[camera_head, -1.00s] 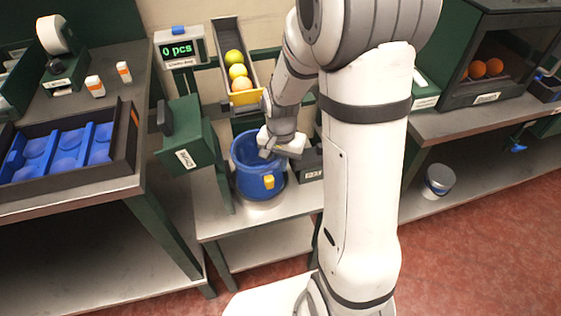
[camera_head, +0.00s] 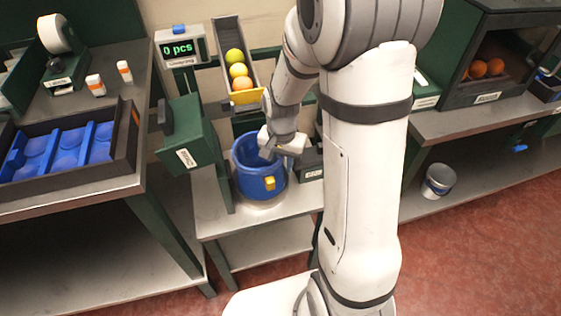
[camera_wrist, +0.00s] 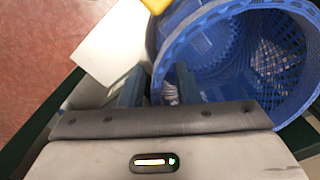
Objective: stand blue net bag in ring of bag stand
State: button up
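The blue net bag (camera_head: 258,184) stands upright and open-topped on the low grey table, with a yellow tag on its front. A pale round base (camera_head: 262,203) shows under it; I cannot make out the stand's ring clearly. My gripper (camera_head: 279,158) is at the bag's right rim. In the wrist view, the bag's mesh inside (camera_wrist: 262,58) fills the right. My gripper's two fingers (camera_wrist: 157,78) are apart, with the bag's near rim edge passing between or just beneath them. Their contact with the rim cannot be told.
A green labelled box (camera_head: 187,143) stands close left of the bag. A chute (camera_head: 236,40) with several fruits is behind it. A scale display (camera_head: 178,49) reads 0 pcs. A dark tray (camera_head: 122,165) with blue cups is left. A white bucket (camera_head: 438,181) stands right.

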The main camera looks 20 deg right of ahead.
jog(key=shift+r, duration=0.1)
notch_tip(320, 180, up, 9)
jog(key=p, duration=0.7)
jog(key=shift+f, duration=0.2)
jog(key=shift+r, duration=0.1)
dwell(0.3)
jog(key=shift+s+r, duration=0.1)
jog(key=shift+r, duration=0.2)
jog(key=s+r+n+t+p, duration=0.2)
jog(key=s+r+n+p, duration=0.2)
jog(key=s+r, duration=1)
notch_tip(320, 180, up, 3)
jog(key=n, duration=0.3)
jog(key=shift+a+r+t, duration=0.15)
jog(key=shift+r+t, duration=0.05)
jog(key=shift+t, duration=0.1)
